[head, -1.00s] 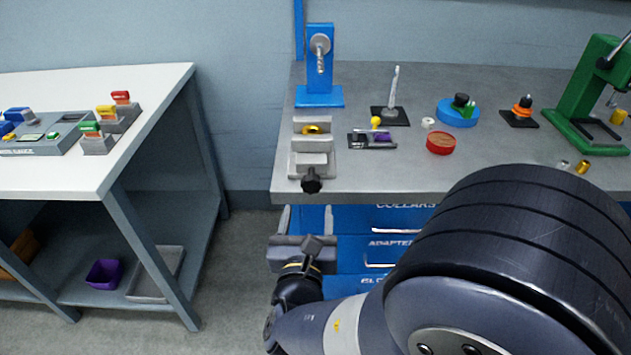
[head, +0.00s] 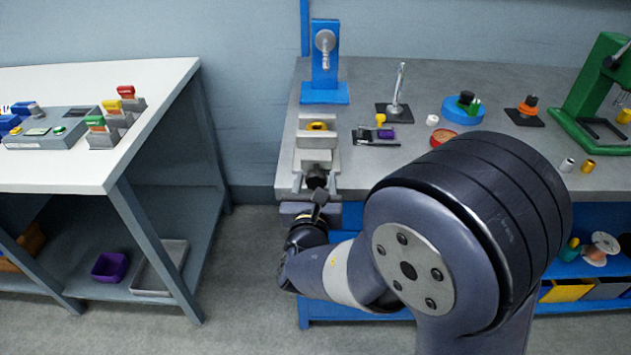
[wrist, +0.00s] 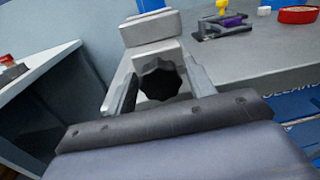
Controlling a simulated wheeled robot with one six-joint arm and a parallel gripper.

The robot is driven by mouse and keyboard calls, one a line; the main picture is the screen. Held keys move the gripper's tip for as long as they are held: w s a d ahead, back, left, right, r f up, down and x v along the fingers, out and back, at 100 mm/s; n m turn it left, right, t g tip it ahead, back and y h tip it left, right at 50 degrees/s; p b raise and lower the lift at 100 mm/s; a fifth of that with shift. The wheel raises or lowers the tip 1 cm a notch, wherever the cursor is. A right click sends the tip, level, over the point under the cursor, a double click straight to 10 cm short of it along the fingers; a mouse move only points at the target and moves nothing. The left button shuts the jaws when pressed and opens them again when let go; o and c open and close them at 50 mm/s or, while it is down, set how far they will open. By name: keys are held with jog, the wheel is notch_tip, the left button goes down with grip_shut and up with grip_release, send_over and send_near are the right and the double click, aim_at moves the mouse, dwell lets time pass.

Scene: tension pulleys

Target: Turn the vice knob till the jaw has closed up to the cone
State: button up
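The grey vice (head: 318,158) stands at the front left of the grey bench. A yellow cone (head: 317,126) sits between its rear and front jaws; I cannot tell how wide the gap to the front jaw is. The black lobed knob (head: 317,181) is on the vice's front end, facing me. In the wrist view the knob (wrist: 160,79) lies between the two fingers of my gripper (wrist: 160,88). The fingers are open, with a visible gap on each side of the knob. In the head view my gripper (head: 318,197) is right at the knob, partly hiding it.
Right of the vice are a dark fixture with purple and yellow parts (head: 378,135), a metal post on a black base (head: 397,108) and a red round dish (head: 444,138). A blue stand (head: 324,70) rises behind. A white table (head: 95,120) stands left across a gap.

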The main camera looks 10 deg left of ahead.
jog(key=c, duration=0.8)
jog(key=shift+f+m+b, duration=0.1)
jog(key=shift+m+b, duration=0.2)
jog(key=shift+b, duration=0.3)
jog(key=m+b, duration=0.2)
jog(key=b, duration=0.2)
jog(key=shift+f, duration=0.15)
jog(key=m+b, duration=0.3)
jog(key=b, duration=0.1)
jog(key=shift+m, duration=0.3)
jog(key=shift+m+b, duration=0.3)
jog(key=shift+b, duration=0.3)
jog(key=shift+r, duration=0.25)
jog(key=shift+g, duration=0.3)
jog(key=o, duration=1)
